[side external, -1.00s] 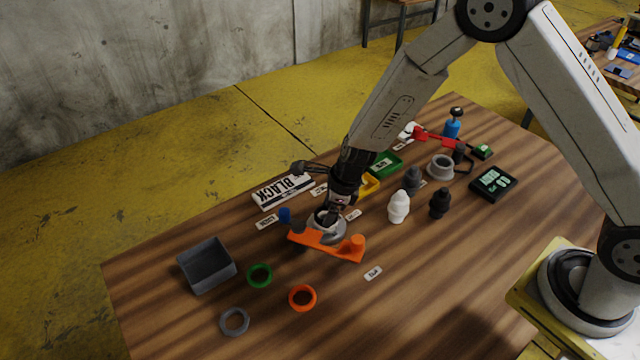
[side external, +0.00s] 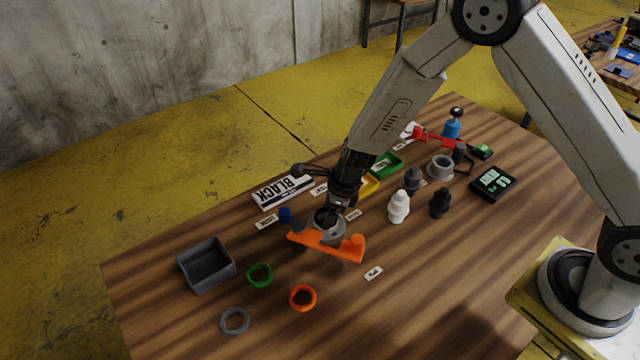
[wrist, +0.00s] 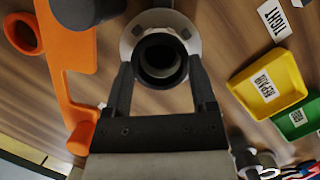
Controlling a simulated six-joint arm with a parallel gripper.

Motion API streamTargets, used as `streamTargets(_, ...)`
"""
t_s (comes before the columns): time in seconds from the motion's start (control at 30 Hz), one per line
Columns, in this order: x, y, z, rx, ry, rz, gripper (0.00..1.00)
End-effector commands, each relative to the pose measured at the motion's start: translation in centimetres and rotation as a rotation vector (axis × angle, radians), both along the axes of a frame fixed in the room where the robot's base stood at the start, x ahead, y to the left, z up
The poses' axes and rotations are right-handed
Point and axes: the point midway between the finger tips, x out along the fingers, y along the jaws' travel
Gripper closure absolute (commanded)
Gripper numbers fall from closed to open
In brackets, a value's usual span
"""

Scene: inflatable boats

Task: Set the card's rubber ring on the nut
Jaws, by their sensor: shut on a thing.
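A white card reading "BLACK" (side external: 284,192) lies at the back left of the table. My gripper (wrist: 160,74) is shut on a black rubber ring (wrist: 160,82), which sits between the fingertips in the wrist view. Directly beyond the ring is the pale grey nut (wrist: 134,34), centred behind it. The nut (side external: 331,238) also shows under my gripper in the side view, beside an orange tool-shaped piece (side external: 326,246). The ring overlaps the nut in the wrist view; I cannot tell whether they touch. The ring is hidden in the side view.
A green ring (side external: 259,284), an orange ring (side external: 303,308) and a grey ring (side external: 234,331) lie at the front left near a grey bin (side external: 208,281). White, dark grey and black stepped pieces stand to the right. Yellow and green trays are behind my gripper.

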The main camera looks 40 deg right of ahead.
Motion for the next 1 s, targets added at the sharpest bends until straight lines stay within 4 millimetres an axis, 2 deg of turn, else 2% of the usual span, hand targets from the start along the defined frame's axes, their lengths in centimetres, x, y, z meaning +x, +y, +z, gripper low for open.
streamTargets(0.43, 0.03, 0.00, -0.15, 0.000, 0.000, 0.000, 0.82)
streamTargets(0.47, 0.03, 0.00, -0.15, 0.000, 0.000, 0.000, 0.24)
streamTargets(0.53, 0.03, 0.00, -0.15, 0.000, 0.000, 0.000, 0.02)
streamTargets(1.0, 0.03, 0.00, 0.00, 0.001, -0.001, 0.000, 0.00)
